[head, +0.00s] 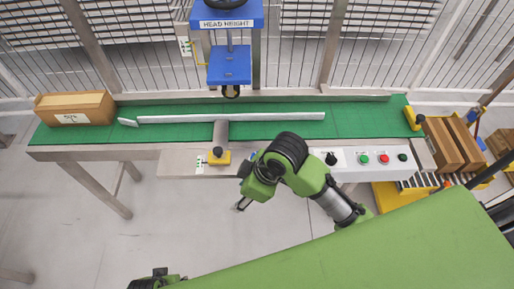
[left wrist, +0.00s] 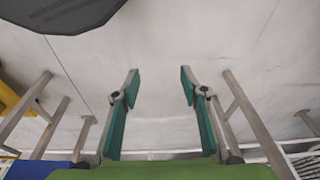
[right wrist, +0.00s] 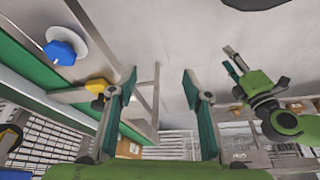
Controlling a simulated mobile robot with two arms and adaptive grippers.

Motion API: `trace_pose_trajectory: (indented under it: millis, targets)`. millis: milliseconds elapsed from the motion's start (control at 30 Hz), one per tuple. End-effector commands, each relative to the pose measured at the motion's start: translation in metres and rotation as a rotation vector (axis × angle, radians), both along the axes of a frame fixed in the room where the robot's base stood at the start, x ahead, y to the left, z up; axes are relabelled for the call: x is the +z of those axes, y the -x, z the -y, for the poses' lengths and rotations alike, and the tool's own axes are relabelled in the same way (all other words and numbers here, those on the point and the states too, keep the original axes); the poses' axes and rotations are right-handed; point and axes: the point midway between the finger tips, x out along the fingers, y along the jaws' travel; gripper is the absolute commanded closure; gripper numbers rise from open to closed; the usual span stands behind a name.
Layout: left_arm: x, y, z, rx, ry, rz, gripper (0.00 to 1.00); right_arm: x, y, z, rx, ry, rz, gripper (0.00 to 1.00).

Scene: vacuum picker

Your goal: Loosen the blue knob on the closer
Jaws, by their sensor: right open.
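The blue knob (right wrist: 62,52) sits on a white round plate on the metal front of the bench. It shows in the right wrist view, up and left of my right gripper (right wrist: 160,88), which is open, empty and apart from it. In the head view my right gripper (head: 243,206) hangs in front of the bench edge, and my right arm seems to hide the blue knob. The blue closer (head: 229,65), labelled HEAD HEIGHT, stands over the green belt. My left gripper (left wrist: 160,85) is open and empty over bare floor. It also shows in the right wrist view (right wrist: 232,58).
A yellow block with a black knob (head: 218,156) is on the bench front. A button panel (head: 370,159) lies right of my right arm. A carton (head: 75,107) stands on the left end of the green belt (head: 180,134). More cartons (head: 440,144) are at right. The floor in front is clear.

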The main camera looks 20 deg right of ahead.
Motion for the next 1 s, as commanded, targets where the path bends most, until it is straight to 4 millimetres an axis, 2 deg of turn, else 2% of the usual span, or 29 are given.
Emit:
trace_pose_trajectory:
  millis: [33,100,233,367,500,600,733,867,1000]
  targets:
    - [-0.023,0.008,-0.001,-0.002,-0.002,-0.016,0.6,0.006,-0.013,-0.003,0.072,0.023,0.012,0.55]
    - [-0.051,0.021,-0.003,-0.004,-0.003,-0.03,0.6,0.012,-0.025,-0.006,0.172,0.055,0.016,0.55]
    - [-0.099,0.048,-0.006,-0.01,-0.006,-0.052,0.6,0.026,-0.047,-0.002,0.34,0.125,0.012,0.55]
    - [-0.141,0.083,-0.012,-0.015,-0.009,-0.077,0.6,0.044,-0.07,0.013,0.477,0.206,-0.004,0.55]
    - [-0.176,0.125,-0.019,-0.021,-0.012,-0.101,0.6,0.069,-0.095,0.038,0.588,0.291,-0.033,0.55]
    - [-0.192,0.152,-0.025,-0.024,-0.015,-0.114,0.6,0.088,-0.109,0.056,0.64,0.336,-0.057,0.55]
    - [-0.204,0.177,-0.03,-0.028,-0.018,-0.125,0.6,0.107,-0.121,0.073,0.677,0.371,-0.082,0.55]
    - [-0.208,0.188,-0.032,-0.029,-0.018,-0.129,0.6,0.115,-0.125,0.081,0.692,0.383,-0.094,0.55]
    - [-0.209,0.19,-0.033,-0.03,-0.018,-0.13,0.6,0.107,-0.125,0.082,0.696,0.384,-0.099,0.55]
